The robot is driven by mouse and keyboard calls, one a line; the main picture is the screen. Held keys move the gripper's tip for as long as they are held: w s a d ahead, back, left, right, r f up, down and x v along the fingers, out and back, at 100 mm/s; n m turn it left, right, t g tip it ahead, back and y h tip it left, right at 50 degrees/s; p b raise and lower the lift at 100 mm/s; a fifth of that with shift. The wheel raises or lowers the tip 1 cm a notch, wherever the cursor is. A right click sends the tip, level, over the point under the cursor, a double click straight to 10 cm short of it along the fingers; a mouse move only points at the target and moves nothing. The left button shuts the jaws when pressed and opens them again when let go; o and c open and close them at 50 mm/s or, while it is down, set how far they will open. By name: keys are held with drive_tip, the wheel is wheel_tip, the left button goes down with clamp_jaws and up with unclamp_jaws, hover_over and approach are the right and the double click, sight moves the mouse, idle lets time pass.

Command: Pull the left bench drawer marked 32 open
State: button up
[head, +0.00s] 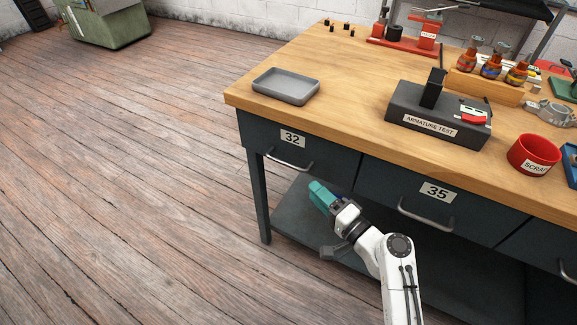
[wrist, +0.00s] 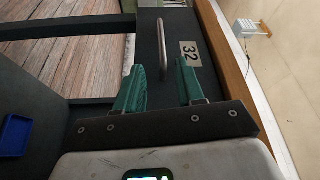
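The drawer marked 32 (head: 327,162) is at the left end of the bench, its dark front flush with the frame. A white 32 label (head: 292,138) and a metal bar handle (head: 288,165) are on it. My gripper (head: 320,192) has teal fingers and is to the right of and below the handle in the head view, apart from it. In the wrist view my gripper (wrist: 159,72) is open, and the drawer handle (wrist: 164,48) shows in line with the gap between the fingers. The 32 label (wrist: 190,53) is beyond the right finger. Nothing is held.
The drawer marked 35 (head: 383,205) is to the right, with its own handle (head: 425,216). A lower shelf (head: 290,215) lies beneath. A grey tray (head: 286,87) and an armature tester (head: 438,118) stand on the wooden bench top (head: 345,110). The floor left of the bench is clear.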

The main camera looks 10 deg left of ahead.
sight(291, 164)
drive_tip(key=b+x, duration=0.1)
drive_tip(key=x, duration=1)
drive_tip(key=shift+w+r, duration=0.2)
drive_tip(key=shift+w, duration=0.05)
clamp_jaws()
